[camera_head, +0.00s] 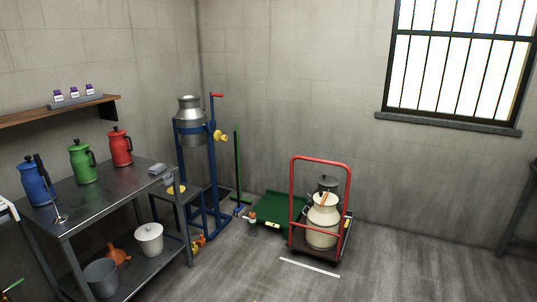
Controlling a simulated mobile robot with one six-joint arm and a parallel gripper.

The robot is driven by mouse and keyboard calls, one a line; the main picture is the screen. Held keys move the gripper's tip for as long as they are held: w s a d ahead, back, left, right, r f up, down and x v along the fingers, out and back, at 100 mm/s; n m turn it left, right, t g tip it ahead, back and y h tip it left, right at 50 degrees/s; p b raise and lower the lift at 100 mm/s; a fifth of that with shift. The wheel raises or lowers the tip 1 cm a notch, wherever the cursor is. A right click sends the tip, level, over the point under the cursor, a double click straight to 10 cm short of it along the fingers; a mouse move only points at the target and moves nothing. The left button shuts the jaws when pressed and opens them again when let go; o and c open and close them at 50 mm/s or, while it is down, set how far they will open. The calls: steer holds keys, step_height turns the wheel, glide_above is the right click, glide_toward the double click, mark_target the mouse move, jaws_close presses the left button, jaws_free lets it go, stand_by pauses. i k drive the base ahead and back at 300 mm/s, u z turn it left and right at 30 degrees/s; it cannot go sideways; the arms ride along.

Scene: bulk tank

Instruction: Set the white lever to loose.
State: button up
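I cannot pick out a white lever with certainty. A white bent bar (8,207) is cut off by the left edge, and what it belongs to is hidden. A silver milk can (190,122) sits high in a blue stand (213,178) at the back corner. The stand has a red-handled post (216,96) and a yellow fitting (220,136); its small parts are too small to read. A red trolley (292,190) holds a cream can (322,226) and a grey can behind it. My gripper is not in view.
A metal table (120,188) at left bears blue, green and red jugs; a bucket (101,277), orange funnel and white pot (149,238) stand on its lower shelf. A green platform (278,208) lies by the back wall. A white strip (310,267) marks the floor.

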mark_target(253, 220)
steer(key=u, duration=0.2)
steer(key=i, duration=1.75)
steer(key=u, duration=0.65)
steer(key=i, duration=1)
steer(key=u, duration=0.55)
steer(key=i, duration=0.95)
steer(key=u, duration=0.25)
